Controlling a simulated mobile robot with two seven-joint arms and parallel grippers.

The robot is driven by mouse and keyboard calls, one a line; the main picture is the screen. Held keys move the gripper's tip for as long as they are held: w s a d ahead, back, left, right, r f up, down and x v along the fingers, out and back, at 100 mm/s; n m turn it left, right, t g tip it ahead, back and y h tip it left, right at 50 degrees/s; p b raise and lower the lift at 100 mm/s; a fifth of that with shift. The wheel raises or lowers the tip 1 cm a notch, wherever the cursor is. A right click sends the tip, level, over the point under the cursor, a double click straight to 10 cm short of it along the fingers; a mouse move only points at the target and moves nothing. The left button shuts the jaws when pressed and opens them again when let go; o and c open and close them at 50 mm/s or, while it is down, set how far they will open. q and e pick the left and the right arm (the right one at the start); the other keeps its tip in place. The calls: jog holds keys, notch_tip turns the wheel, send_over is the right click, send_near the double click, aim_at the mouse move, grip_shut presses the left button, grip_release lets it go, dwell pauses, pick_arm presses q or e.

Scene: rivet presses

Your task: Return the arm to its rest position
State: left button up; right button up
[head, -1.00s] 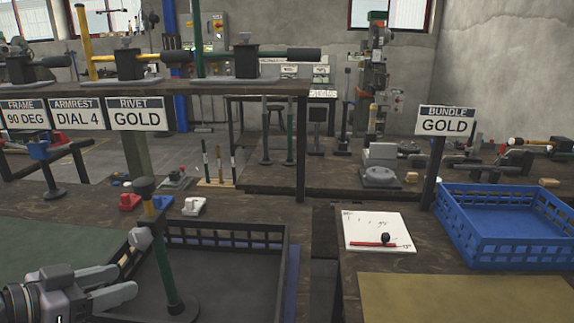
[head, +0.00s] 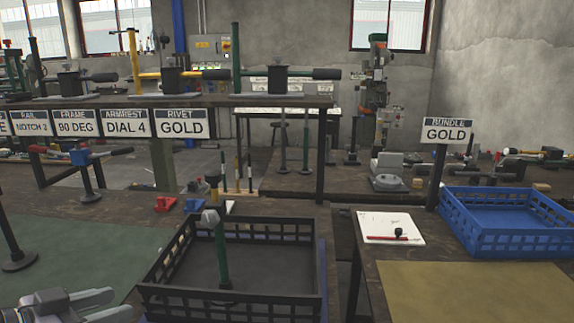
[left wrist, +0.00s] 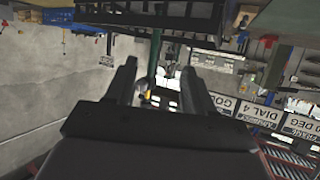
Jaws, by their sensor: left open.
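My left gripper (head: 92,310) is at the lower left corner of the head view, over the near edge of the bench and left of the black crate. In the left wrist view my left gripper (left wrist: 160,85) shows two spread fingers with nothing between them. My right gripper is not in view. A green tool with a grey and yellow top (head: 219,245) stands upright in the black crate (head: 235,299), apart from my gripper.
A dark bench (head: 60,205) with a green mat (head: 75,255) lies at left. A blue crate (head: 510,248) and a white sheet (head: 392,227) are on the right bench. A gap separates the benches. Rivet presses (head: 263,82) stand on a raised shelf with signs.

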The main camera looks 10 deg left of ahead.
pick_arm(q)
jog(key=s+d+f+n+g+y+p, duration=0.1)
jog(key=s+f+n+y, duration=0.1)
jog(key=f, duration=0.7)
jog(key=s+d+f+n+y, duration=0.1)
jog(key=s+f, duration=0.2)
jog(key=f, duration=0.7)
jog(key=s+d+f+g, duration=0.1)
jog(key=s+d+f, duration=0.4)
jog(key=d+f, duration=0.3)
jog(key=d, duration=0.4)
jog(key=shift+s+p, duration=0.15)
jog(key=shift+p, duration=0.25)
